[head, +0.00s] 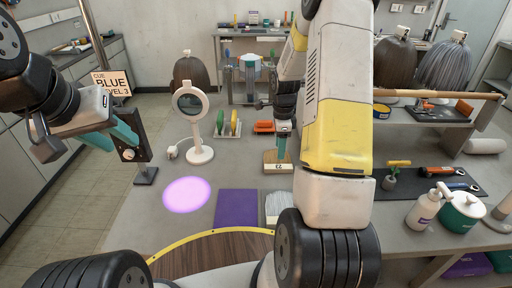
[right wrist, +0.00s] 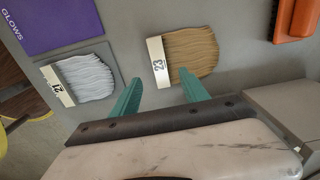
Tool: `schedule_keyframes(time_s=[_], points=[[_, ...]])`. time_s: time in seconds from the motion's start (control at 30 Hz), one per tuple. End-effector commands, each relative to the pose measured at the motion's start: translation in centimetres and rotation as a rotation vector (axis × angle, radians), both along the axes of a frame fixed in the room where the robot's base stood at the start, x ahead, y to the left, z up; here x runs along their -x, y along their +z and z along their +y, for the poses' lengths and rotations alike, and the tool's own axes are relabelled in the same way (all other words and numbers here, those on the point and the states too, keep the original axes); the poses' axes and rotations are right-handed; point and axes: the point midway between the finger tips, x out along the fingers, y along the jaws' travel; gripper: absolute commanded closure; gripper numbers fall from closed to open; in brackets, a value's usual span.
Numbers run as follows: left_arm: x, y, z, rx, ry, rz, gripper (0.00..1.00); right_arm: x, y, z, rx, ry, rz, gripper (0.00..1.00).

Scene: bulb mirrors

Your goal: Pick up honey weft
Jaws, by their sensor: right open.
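The honey weft (right wrist: 190,52) is a golden-tan lock of hair with a white band marked 23, lying flat on the grey table. In the head view the honey weft (head: 271,156) lies below my right gripper (head: 283,152). In the right wrist view my right gripper (right wrist: 162,92) has its teal fingers apart and empty, with the weft just beyond the tips. The tip of one finger overlaps the hair's lower edge in the picture; contact cannot be told. My left gripper (head: 115,147) has its teal fingers apart, beside a black box on a post (head: 134,136).
An orange block (right wrist: 295,18) lies on the other side. A round mirror on a stand (head: 200,154) and a pink light spot (head: 187,194) are left of the weft.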

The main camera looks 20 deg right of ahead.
Motion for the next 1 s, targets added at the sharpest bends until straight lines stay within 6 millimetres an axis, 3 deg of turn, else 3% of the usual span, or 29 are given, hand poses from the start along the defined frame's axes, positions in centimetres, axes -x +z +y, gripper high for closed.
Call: schedule_keyframes(time_s=[0.6, 0.93, 1.0], points=[[0.0, 0.0, 0.0, 0.0, 0.0, 0.0, 0.64, 0.3, -7.6, -0.2, 0.0, -0.018, 0.008, 0.47], [0.0, 0.0, 0.0, 0.0, 0.0, 0.0, 0.64, 0.2, -8.3, -0.2, 0.001, -0.019, 0.005, 0.47], [0.0, 0.0, 0.0, 0.0, 0.0, 0.0, 0.64, 0.2, -8.3, -0.2, 0.001, -0.019, 0.005, 0.61]])
